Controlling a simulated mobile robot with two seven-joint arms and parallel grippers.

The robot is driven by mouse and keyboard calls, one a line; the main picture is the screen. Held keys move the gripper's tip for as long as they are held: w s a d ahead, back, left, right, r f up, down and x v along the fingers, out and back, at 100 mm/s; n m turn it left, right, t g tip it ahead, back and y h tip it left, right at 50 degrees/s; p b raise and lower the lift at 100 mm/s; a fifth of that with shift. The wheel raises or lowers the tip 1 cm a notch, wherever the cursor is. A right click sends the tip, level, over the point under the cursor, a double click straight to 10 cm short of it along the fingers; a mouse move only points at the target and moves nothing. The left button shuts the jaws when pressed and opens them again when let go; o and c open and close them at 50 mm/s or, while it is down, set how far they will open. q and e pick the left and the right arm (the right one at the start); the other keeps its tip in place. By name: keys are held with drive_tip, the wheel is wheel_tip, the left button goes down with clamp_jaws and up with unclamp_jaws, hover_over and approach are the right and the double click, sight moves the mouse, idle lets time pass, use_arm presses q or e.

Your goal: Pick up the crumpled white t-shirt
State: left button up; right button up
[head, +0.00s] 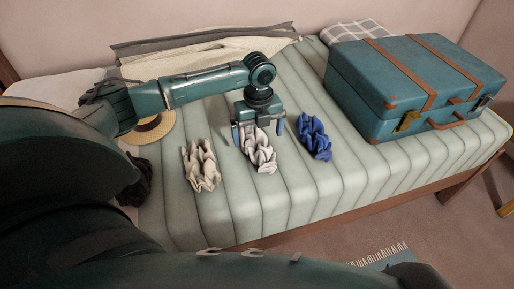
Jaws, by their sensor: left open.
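Several crumpled cloths lie in a row on the striped bed. The crumpled white t-shirt (262,158) is the middle one, a pale greyish-white heap. My left gripper (258,132) is open above it, pointing down, with its fingers on either side of the heap's far end. The gripper hides that far end, and I cannot tell whether the fingers touch the cloth. A beige crumpled cloth (201,166) lies to the left, and a blue crumpled cloth (315,137) lies to the right. My right gripper does not show.
A closed teal suitcase (375,75) with brown straps stands on the bed (330,185) at the right. A straw hat (152,129) lies partly behind my left arm. Folded fabric (210,45) and a checked cloth (355,34) lie along the back. The near strip of bed is clear.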

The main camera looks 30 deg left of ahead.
use_arm(q)
wheel_tip(320, 180, down, 5)
drive_tip(key=shift+f+b, duration=0.1)
drive_tip(key=shift+b, duration=0.9)
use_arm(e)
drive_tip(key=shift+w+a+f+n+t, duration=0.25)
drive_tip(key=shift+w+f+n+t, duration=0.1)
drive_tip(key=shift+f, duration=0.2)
use_arm(q)
drive_tip(key=c, duration=1.1)
